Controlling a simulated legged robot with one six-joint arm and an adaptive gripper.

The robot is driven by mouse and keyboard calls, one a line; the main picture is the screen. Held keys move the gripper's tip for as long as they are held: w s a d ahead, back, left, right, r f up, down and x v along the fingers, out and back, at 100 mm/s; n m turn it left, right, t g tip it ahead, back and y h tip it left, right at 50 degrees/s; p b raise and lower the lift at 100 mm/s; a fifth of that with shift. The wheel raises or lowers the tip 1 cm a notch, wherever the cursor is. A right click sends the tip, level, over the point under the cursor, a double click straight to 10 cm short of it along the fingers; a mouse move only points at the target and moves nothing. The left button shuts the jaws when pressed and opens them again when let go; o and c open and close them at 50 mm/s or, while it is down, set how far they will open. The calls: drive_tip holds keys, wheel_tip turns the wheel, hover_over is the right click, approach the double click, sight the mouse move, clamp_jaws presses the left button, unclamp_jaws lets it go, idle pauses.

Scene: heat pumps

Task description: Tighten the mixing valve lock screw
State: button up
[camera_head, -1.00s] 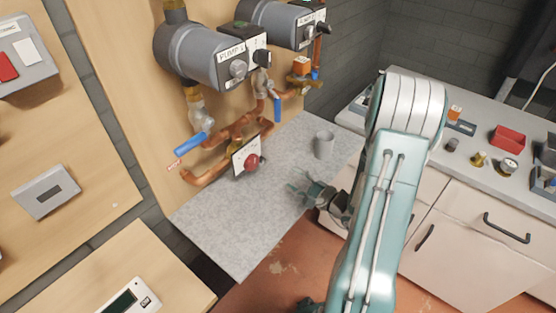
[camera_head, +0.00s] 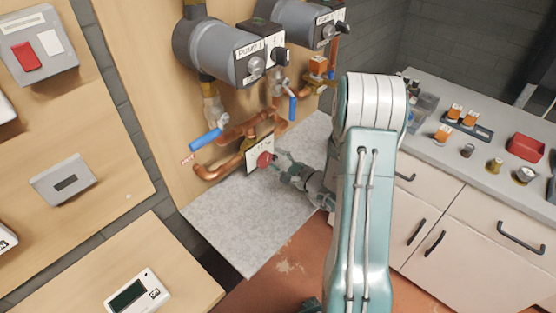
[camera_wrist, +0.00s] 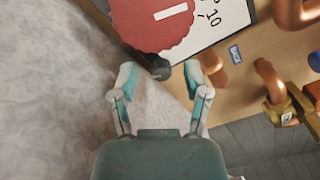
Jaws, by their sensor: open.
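The mixing valve has a red knob (camera_head: 264,160) in front of a white dial plate (camera_head: 254,149), low on the copper pipes. In the wrist view the red knob (camera_wrist: 152,22) with a white mark fills the top, against the numbered dial plate (camera_wrist: 222,18). A small dark cylindrical piece, apparently the lock screw (camera_wrist: 160,70), sticks out at the knob's edge. My gripper (camera_head: 281,164) is open just right of the red knob. In the wrist view its fingertips (camera_wrist: 159,78) stand either side of the dark piece, with gaps; I see no contact.
A grey speckled counter (camera_head: 235,210) lies below the valve. Copper pipes, a blue lever handle (camera_head: 206,138) and the pump (camera_head: 225,52) are close by. A workbench (camera_head: 432,150) with a red bin (camera_head: 525,147) and small parts stands to the right.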

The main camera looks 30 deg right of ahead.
clamp_jaws()
drive_tip(key=shift+m, duration=0.3)
drive_tip(key=m, duration=0.3)
drive_tip(key=shift+m, duration=1.9)
unclamp_jaws()
